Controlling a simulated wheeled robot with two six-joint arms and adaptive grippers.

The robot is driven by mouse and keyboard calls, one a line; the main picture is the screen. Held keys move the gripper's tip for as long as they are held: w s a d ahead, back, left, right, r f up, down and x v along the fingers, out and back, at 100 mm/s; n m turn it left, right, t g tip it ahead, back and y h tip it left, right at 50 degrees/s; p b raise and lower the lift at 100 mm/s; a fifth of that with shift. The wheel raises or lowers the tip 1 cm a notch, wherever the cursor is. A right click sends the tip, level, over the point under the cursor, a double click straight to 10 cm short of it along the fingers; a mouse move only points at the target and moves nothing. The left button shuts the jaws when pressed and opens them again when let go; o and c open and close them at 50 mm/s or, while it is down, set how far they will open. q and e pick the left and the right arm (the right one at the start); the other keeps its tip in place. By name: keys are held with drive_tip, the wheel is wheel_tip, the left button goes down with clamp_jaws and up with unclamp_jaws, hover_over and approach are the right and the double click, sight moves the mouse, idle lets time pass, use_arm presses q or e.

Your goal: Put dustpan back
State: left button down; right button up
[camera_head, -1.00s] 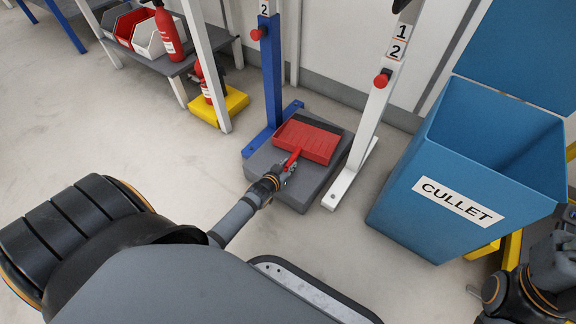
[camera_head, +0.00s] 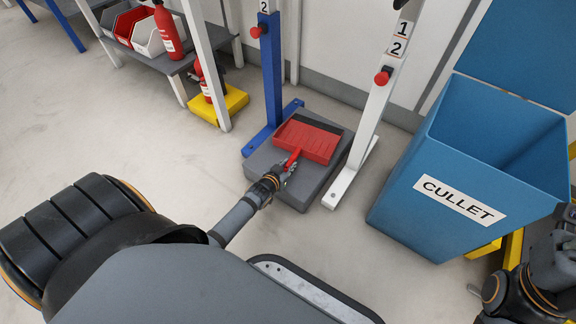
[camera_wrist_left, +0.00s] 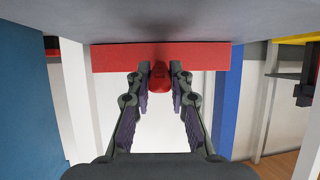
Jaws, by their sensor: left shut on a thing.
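The red dustpan (camera_head: 308,141) is at the grey block (camera_head: 324,181) between the blue post and the white post. Its handle points toward me. My left gripper (camera_head: 287,173) is shut on that handle. In the left wrist view the fingers (camera_wrist_left: 160,80) close on the sides of the red handle end, and the red dustpan body (camera_wrist_left: 110,58) spans behind them. I cannot tell whether the dustpan touches the block. Part of my right arm shows at the lower right, but its fingertips are not in view.
A blue CULLET bin (camera_head: 405,190) stands open at the right. A blue post (camera_head: 271,75) and a white post (camera_head: 372,115) flank the grey block. A shelf with bins and fire extinguishers (camera_head: 167,32) stands at the upper left. The floor at left is clear.

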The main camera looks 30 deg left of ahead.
use_arm(q)
drive_tip(key=shift+f, duration=0.1)
drive_tip(key=c, duration=1.1)
unclamp_jaws()
drive_tip(key=shift+c, duration=0.2)
drive_tip(key=shift+f, duration=0.1)
drive_tip(key=v, duration=1.2)
